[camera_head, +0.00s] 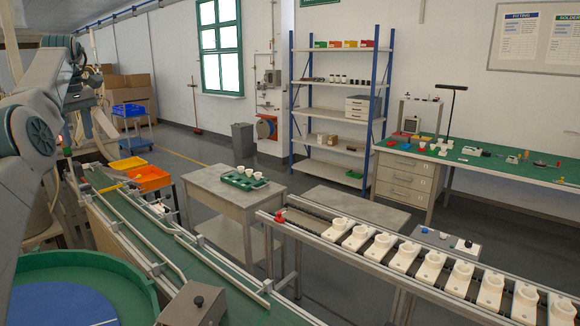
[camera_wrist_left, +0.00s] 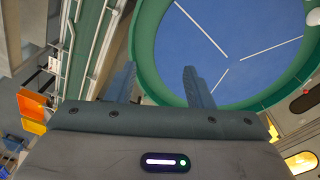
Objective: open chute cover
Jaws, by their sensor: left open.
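My left gripper (camera_wrist_left: 160,84) is open in the left wrist view, with its two dark fingers apart and nothing between them. It is over the near side of the round table with a green rim (camera_wrist_left: 140,45) and blue floor. In the head view my left arm fills the left edge, and its fingers cannot be made out there. A green conveyor with metal rails (camera_head: 150,240) runs from the orange bins toward the front. I cannot clearly pick out the chute cover in either view. My right gripper is not in view.
Orange bins (camera_head: 150,178) stand at the conveyor's far end. A rack of white sockets (camera_head: 400,255) runs along the right. A grey table (camera_head: 215,190) holds a green tray (camera_head: 243,180) of white cups.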

